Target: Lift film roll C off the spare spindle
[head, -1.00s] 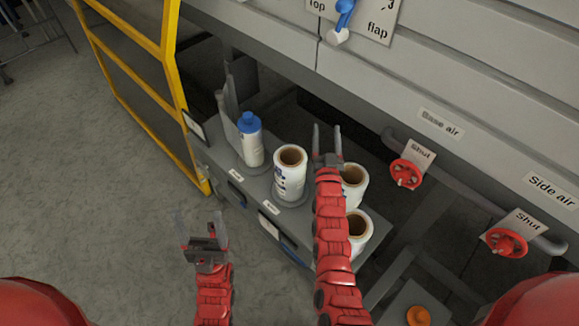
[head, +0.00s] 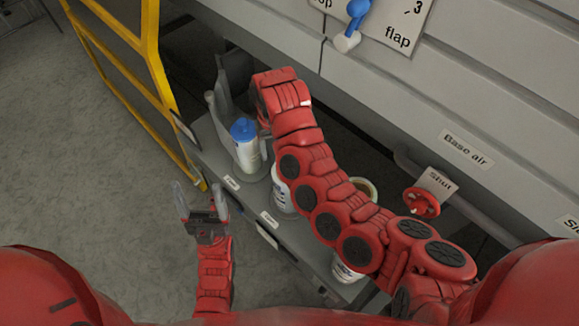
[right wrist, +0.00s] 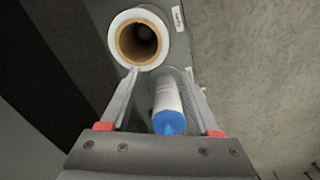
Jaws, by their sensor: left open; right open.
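A white roll-shaped piece with a blue top (head: 243,131) stands upright at the left end of the grey shelf (head: 208,140). Beside it a white film roll (head: 282,193) is partly behind my right arm. I cannot read which roll is C or which spindle is the spare. My right gripper's fingers are largely hidden by its arm in the head view. In the right wrist view, my right gripper (right wrist: 160,74) is open around the blue-topped piece (right wrist: 169,108), with an open-cored roll (right wrist: 157,22) just beyond. My left gripper (head: 199,190) is open and empty over the floor.
More rolls stand to the right, mostly behind my right arm; one rim (head: 365,186) shows. A yellow guard frame (head: 150,65) stands at left. A red valve wheel (head: 421,202) sits at right. Grey machine panels rise behind. The floor at left is clear.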

